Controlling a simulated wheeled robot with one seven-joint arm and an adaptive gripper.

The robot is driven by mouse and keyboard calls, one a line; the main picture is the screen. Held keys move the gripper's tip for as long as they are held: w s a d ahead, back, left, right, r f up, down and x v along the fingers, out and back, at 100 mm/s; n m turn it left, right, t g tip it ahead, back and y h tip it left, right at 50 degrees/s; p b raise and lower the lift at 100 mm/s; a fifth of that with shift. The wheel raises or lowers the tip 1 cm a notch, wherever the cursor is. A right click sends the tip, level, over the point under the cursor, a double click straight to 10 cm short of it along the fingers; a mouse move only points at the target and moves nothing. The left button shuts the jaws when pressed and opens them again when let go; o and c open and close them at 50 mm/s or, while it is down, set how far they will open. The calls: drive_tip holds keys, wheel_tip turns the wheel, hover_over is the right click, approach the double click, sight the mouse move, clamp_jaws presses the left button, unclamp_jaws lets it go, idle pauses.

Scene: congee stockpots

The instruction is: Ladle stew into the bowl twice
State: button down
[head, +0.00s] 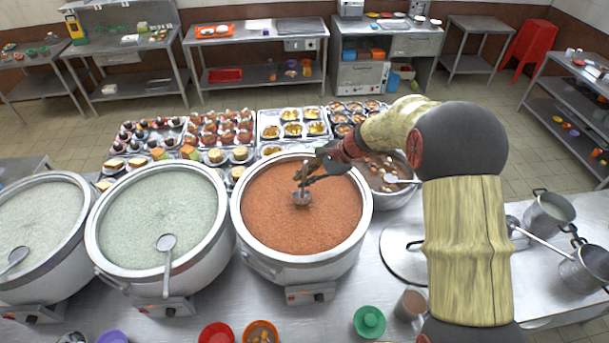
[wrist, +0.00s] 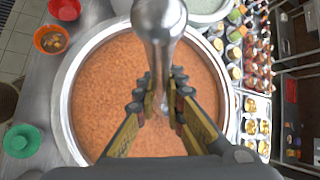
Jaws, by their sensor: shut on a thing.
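My gripper (head: 318,172) is over the large pot of red-brown stew (head: 270,205) and is shut on a metal ladle (head: 302,198). The ladle's head is at the stew surface near the pot's middle; I cannot tell how deep it sits.
Two pots of pale porridge (head: 160,215) (head: 40,225) with ladles stand left. A smaller pot of chunky stew (head: 385,170) is partly behind my arm. A green bowl (head: 369,322) and a brown cup (head: 410,304) stand front right. Food trays (head: 268,128) fill the back.

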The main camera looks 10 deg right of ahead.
drive_tip(key=s+f+n+t+b, duration=0.1)
drive_tip(key=s+f+t+b, duration=0.2)
drive_tip(key=s+f+b, duration=0.7)
drive_tip(key=b, duration=1.4)
drive_tip(key=shift+f+n+t+y, duration=0.3)
drive_tip(key=shift+f+t, duration=0.1)
drive_tip(key=shift+s+r, duration=0.1)
wheel_tip(320, 180, up, 14)
drive_tip(key=p, duration=0.9)
drive_tip(key=shift+r+p, duration=0.25)
drive_tip(key=shift+p, duration=0.1)
drive_tip(key=shift+f+b, duration=0.1)
drive_tip(key=shift+b, duration=0.25)
drive_tip(key=shift+n+t+b, duration=0.5)
drive_tip(key=shift+t+b, duration=0.4)
drive_tip(key=shift+b, duration=3.3)
